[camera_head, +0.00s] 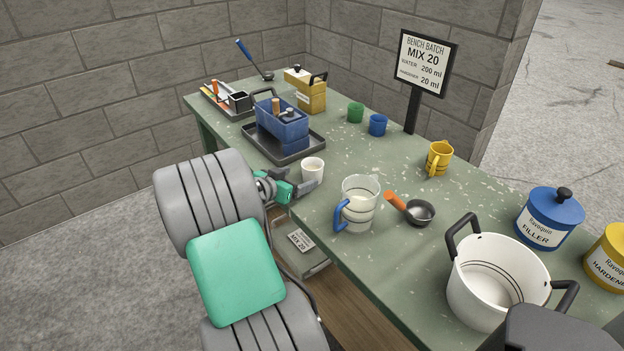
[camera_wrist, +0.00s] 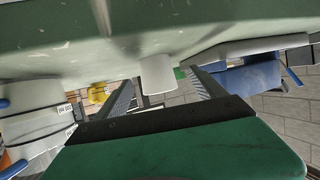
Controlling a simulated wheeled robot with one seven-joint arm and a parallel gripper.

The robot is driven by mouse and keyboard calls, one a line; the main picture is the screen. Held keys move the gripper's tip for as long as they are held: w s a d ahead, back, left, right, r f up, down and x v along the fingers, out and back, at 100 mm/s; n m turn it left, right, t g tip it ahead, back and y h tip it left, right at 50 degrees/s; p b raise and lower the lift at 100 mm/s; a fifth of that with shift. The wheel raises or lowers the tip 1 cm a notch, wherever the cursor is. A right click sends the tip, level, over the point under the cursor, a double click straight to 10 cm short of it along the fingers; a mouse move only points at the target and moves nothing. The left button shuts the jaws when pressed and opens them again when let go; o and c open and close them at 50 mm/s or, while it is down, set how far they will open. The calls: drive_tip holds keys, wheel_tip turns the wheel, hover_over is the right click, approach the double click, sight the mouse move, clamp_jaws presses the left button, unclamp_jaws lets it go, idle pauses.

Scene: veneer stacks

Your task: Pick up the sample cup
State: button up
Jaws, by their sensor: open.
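A small white cup (camera_head: 313,168), which I take as the sample cup, stands upright near the bench's near edge. My gripper (camera_head: 306,187) is open and empty, low beside the cup on its near side. In the wrist view, which is upside down, the cup (camera_wrist: 155,76) shows in the gap between the two fingers (camera_wrist: 160,84). It looks just beyond the fingertips, and I see no contact. In the head view the fingers overlap the cup's lower part, so its base is partly hidden.
A clear measuring jug (camera_head: 360,206) with a blue handle stands to the right, near a ladle (camera_head: 418,212). A dark tray (camera_head: 318,146) with a blue caddy (camera_head: 283,125) lies behind-left. Green (camera_head: 356,112) and blue (camera_head: 378,125) cups stand farther back. The bench between is clear.

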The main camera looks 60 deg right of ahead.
sight(307, 175)
drive_tip(key=x, duration=0.2)
drive_tip(key=p+x, duration=0.1)
drive_tip(key=x, duration=0.1)
drive_tip(key=s+x, duration=0.1)
drive_tip(key=x, duration=0.1)
drive_tip(key=shift+d+r, duration=0.25)
drive_tip(key=shift+d, duration=0.05)
drive_tip(key=shift+d+f, duration=0.15)
drive_tip(key=shift+d, duration=0.2)
drive_tip(key=shift+c, duration=0.6)
drive_tip(key=c, duration=1.3)
drive_tip(key=shift+c, duration=0.7)
